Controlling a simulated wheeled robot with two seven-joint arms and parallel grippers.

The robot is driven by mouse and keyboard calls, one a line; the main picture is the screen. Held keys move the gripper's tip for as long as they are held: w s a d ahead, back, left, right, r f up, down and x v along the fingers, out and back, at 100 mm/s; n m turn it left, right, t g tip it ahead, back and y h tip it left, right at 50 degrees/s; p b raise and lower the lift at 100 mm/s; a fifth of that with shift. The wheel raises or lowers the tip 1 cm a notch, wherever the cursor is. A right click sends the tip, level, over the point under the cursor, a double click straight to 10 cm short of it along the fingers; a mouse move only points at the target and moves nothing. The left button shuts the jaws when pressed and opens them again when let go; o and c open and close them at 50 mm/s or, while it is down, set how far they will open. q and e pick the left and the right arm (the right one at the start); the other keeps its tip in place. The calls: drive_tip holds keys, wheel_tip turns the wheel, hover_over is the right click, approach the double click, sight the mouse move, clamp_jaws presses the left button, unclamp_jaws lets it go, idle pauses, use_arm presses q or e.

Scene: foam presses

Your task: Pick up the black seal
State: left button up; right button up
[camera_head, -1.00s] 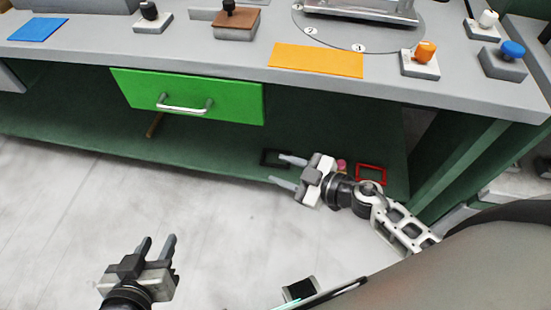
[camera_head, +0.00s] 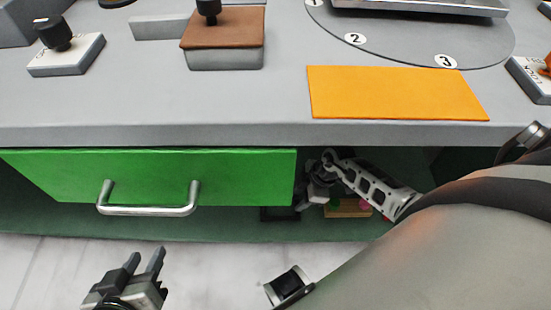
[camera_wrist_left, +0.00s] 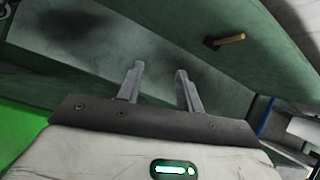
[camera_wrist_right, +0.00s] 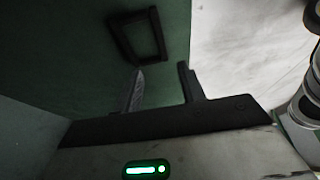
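The black seal (camera_wrist_right: 122,33), a dark rectangular frame, lies on the green lower shelf under the table. In the right wrist view it is just beyond my right fingertips, apart from them. In the head view only part of it shows as a dark patch (camera_head: 280,214) below the green drawer. My right gripper (camera_wrist_right: 160,75) is open and empty, with the seal ahead and slightly left. In the head view it is under the tabletop, partly hidden. My left gripper (camera_head: 145,258) is open and empty, low in front of the drawer.
The green drawer (camera_head: 240,178) with a metal handle (camera_head: 150,211) is closed above the shelf. The grey tabletop edge (camera_head: 200,135) overhangs my right arm. A tan item (camera_head: 345,210) lies on the shelf to the right. A wooden stick (camera_wrist_left: 228,40) shows in the left wrist view.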

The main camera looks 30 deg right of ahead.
drive_tip(key=b, duration=0.3)
approach(282, 218)
drive_tip(key=shift+x, duration=1.15)
drive_tip(key=shift+w+a+f+b, duration=0.2)
drive_tip(key=shift+a+f+b, duration=0.1)
drive_tip(key=shift+b, duration=0.1)
drive_tip(key=b+x, duration=0.1)
drive_tip(key=x, duration=0.1)
drive_tip(key=b+x, duration=0.2)
drive_tip(key=shift+s+d, duration=0.1)
drive_tip(key=shift+d, duration=0.15)
drive_tip(key=shift+a+f+b, duration=0.2)
drive_tip(key=shift+f+b, duration=0.25)
drive_tip(key=shift+f, duration=0.1)
use_arm(q)
drive_tip(key=r+t+h, duration=0.1)
drive_tip(key=d+r+t+h, duration=0.1)
drive_tip(key=r, duration=0.1)
drive_tip(key=d+r+n+t, duration=0.1)
drive_tip(key=shift+w+d+r+h, duration=0.15)
drive_tip(key=shift+w+d+h, duration=0.05)
drive_tip(key=shift+h, duration=0.2)
use_arm(e)
clamp_jaws()
